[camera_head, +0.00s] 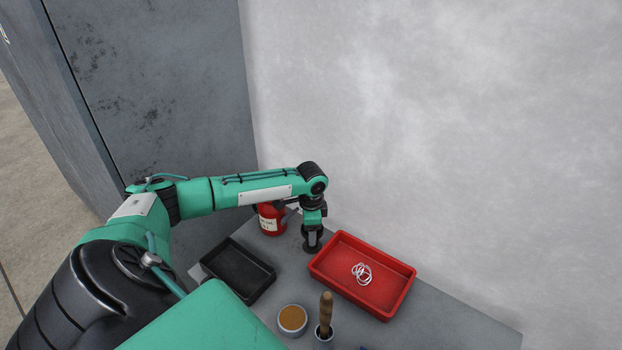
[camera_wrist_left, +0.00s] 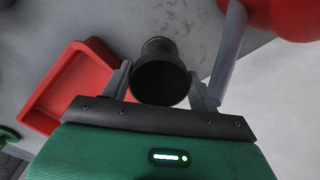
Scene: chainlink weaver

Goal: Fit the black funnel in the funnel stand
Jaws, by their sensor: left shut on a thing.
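My left gripper (camera_head: 312,237) hangs over the table between the red can and the red tray. In the left wrist view, its two fingers are shut on the black funnel (camera_wrist_left: 160,82), which shows as a round dark mouth with a narrower part beyond it. In the head view, the funnel is small and dark and hard to tell from the gripper. I cannot make out a funnel stand for certain in either view. My right gripper is not in view.
A red can (camera_head: 270,219) stands close left of the gripper; a grey bar (camera_wrist_left: 229,55) shows near it. A red tray (camera_head: 340,279) with white rings (camera_head: 361,273) lies right. A black tray (camera_head: 236,270), a round pot (camera_head: 292,320) and a wooden-handled tool (camera_head: 325,312) stand nearer.

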